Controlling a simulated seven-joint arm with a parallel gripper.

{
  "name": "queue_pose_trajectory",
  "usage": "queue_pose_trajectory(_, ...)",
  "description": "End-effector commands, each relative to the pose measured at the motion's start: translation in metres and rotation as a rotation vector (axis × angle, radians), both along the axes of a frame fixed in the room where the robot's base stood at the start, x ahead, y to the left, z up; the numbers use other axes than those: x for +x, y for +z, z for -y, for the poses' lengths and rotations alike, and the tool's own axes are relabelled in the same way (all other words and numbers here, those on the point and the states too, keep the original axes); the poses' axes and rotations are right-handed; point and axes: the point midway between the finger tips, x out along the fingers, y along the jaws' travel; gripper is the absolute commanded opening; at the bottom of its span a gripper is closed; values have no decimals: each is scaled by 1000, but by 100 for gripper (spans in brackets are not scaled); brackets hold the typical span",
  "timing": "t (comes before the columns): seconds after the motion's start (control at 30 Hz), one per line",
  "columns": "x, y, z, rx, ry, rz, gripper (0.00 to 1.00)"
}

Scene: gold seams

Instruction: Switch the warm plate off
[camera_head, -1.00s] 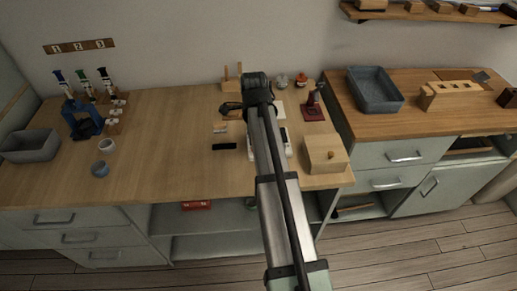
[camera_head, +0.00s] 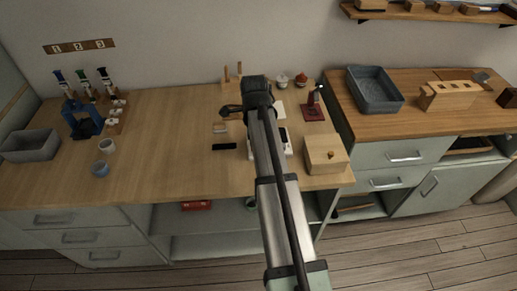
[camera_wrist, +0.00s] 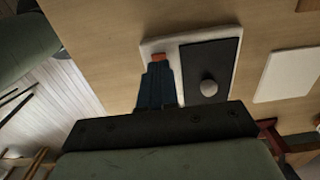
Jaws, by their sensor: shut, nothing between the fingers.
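The warm plate shows in the wrist view as a white base (camera_wrist: 228,45) with a dark plate (camera_wrist: 212,62) on it. A small round grey piece (camera_wrist: 208,87) sits on the dark plate. An orange-red switch (camera_wrist: 159,57) is on the base at the left. My gripper (camera_wrist: 158,66) is shut and empty, its fingertips right at the switch and covering part of it. I cannot tell whether they touch it. In the head view my arm hides much of the warm plate (camera_head: 288,149), and the fingertips are not clear there.
A wooden box (camera_head: 325,155) with a knob stands right of the warm plate. A dark red stand (camera_head: 313,112) is behind it. A white pad (camera_wrist: 288,75) lies beside the plate. A black bar (camera_head: 224,146) lies to the left. The worktop's middle left is clear.

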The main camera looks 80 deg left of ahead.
Motion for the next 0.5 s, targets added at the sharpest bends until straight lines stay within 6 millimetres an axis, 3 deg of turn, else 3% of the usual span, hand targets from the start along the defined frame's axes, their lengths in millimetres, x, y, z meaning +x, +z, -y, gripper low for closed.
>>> queue_pose_trajectory(0.5, 0, -7, 0, 0, 0, 0, 0)
